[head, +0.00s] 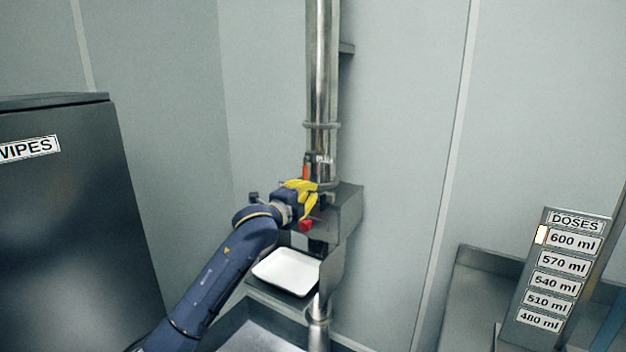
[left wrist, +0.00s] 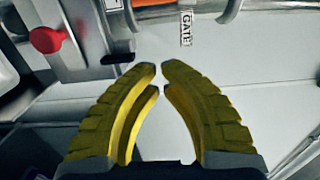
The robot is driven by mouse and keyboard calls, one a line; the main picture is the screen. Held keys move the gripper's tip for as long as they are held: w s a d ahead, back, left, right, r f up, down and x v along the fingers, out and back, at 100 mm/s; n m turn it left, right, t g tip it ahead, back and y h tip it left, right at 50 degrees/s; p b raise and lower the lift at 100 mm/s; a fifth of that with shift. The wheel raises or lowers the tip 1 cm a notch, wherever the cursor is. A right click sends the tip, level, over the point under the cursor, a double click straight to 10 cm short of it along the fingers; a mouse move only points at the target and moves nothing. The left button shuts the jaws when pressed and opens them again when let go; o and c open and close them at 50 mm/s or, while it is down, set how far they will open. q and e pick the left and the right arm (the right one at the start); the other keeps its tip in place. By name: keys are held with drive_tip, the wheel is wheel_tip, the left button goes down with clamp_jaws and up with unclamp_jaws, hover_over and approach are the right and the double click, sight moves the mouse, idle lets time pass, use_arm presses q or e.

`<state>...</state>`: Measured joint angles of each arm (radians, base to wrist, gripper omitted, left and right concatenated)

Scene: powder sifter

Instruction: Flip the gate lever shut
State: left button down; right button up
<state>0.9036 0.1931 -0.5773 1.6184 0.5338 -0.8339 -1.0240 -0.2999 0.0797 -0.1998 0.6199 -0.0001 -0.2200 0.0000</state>
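The orange gate lever (head: 306,171) stands roughly upright beside the steel pipe in the head view, just above my left gripper (head: 309,197). In the left wrist view an orange piece (left wrist: 158,4), probably the lever, shows at the top edge, beside the white GATE label (left wrist: 186,28). My left gripper (left wrist: 160,70) has its yellow fingertips almost together, with a thin gap and nothing seen between them. It looks apart from the orange piece there. The lever's lower end is hidden behind the gripper in the head view. My right gripper is not in view.
A red knob (head: 305,225) sits just below the gripper and shows in the wrist view (left wrist: 47,40). A white tray (head: 286,271) lies under the sifter housing (head: 348,210). A WIPES cabinet (head: 60,210) stands left; a DOSES board (head: 556,270) stands right.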

sight(305, 175)
use_arm(q)
drive_tip(key=x, duration=0.9)
drive_tip(key=shift+r, duration=0.1)
drive_tip(key=shift+w+a, duration=1.25)
drive_tip(key=shift+a, duration=0.25)
drive_tip(key=shift+a, duration=0.15)
